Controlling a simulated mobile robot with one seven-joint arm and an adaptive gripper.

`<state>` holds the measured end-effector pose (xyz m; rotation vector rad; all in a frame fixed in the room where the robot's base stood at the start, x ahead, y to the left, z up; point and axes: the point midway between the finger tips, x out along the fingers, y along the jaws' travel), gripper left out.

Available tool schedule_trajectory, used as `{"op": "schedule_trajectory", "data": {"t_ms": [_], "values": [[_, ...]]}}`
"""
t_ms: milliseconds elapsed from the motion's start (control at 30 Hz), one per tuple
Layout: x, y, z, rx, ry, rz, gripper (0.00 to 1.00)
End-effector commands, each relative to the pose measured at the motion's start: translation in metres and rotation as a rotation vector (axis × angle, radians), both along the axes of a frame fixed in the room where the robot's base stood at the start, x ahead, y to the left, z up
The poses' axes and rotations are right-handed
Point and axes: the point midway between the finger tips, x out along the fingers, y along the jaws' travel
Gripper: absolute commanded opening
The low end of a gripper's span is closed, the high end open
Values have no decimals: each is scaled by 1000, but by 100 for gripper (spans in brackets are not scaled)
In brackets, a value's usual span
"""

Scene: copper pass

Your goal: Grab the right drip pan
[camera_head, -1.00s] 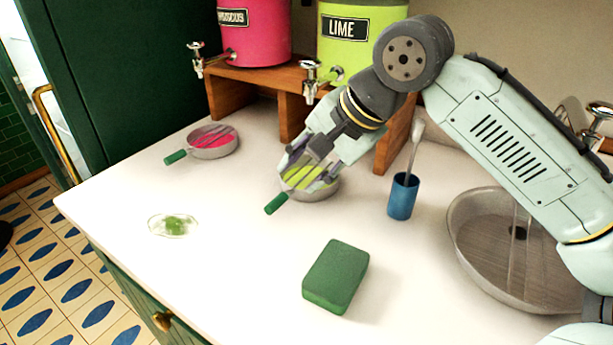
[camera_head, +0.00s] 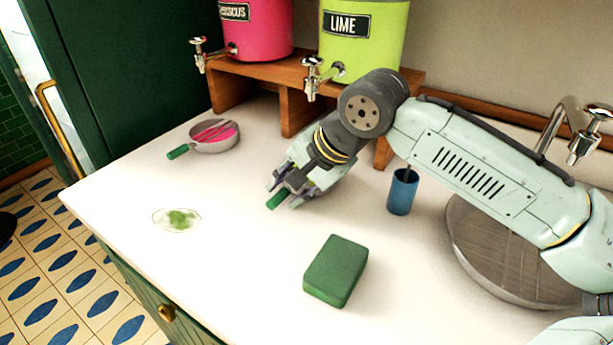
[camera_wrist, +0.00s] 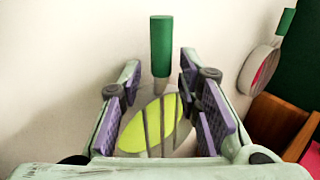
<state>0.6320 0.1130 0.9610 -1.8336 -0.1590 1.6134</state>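The right drip pan, under the lime dispenser, shows only its green handle (camera_head: 277,200) in the head view; my gripper hides its bowl. In the wrist view the right drip pan (camera_wrist: 150,132) is a round grey pan with lime-green liquid and dark bars across it, its green handle pointing up the picture. My gripper (camera_head: 283,194) is low over the pan and open. In the wrist view the purple-padded fingers of my gripper (camera_wrist: 160,72) stand apart on either side of the pan's handle end, with a gap showing. I cannot tell whether they touch it.
The left drip pan (camera_head: 215,137) with pink liquid sits to the left. The lime dispenser (camera_head: 365,45) and wooden stand (camera_head: 293,108) are behind my gripper. A blue cup (camera_head: 402,192), a green sponge (camera_head: 336,270), a green spill (camera_head: 178,219) and a sink (camera_head: 495,260) are nearby.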

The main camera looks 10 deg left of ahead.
Motion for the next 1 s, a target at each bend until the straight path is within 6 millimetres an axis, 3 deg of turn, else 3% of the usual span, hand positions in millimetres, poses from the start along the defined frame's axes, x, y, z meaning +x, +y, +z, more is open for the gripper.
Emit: {"op": "schedule_trajectory", "data": {"t_ms": [400, 1000], "values": [[0, 0, 0, 0, 0, 0, 1], [0, 0, 0, 1, 0, 0, 0]]}}
